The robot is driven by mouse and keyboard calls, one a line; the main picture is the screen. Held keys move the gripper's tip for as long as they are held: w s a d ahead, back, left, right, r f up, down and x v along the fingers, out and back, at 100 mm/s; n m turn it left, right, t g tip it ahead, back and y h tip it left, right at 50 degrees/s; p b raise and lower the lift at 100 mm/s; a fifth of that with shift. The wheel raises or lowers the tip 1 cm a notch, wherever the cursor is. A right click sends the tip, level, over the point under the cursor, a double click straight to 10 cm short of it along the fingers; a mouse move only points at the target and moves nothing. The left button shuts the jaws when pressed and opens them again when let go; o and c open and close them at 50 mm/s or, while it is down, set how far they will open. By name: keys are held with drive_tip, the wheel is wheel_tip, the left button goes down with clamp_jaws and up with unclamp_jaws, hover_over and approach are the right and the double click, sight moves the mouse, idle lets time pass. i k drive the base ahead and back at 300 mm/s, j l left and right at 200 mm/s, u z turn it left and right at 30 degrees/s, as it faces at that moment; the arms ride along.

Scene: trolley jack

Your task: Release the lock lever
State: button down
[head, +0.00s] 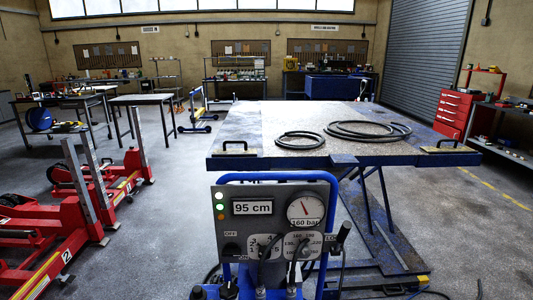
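A grey control panel (235,225) on a blue tubular frame stands close in front of me. A black-handled lever (342,236) stands tilted at its right edge, beside a partly hidden label, and may be the lock lever. Two more dark levers, a left one (268,249) and a right one (298,258), rise in front of the panel's lower scales. The display (253,208) reads 95 cm, and the round gauge (304,210) is marked 160 bar. My gripper is not in view.
A blue lift table (240,135) stands raised behind the panel, with black hose coils (367,131) on top. Red trolley jacks (75,222) stand at the left. A red drawer cabinet (453,112) is at the right. Grey floor is clear between the jacks and the panel.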

sight(342, 238)
drive_tip(key=i+j, duration=0.4)
drive_tip(key=j, duration=0.15)
drive_tip(key=i+j, duration=0.4)
drive_tip(key=j, duration=0.15)
drive_tip(key=i+l+z, duration=0.05)
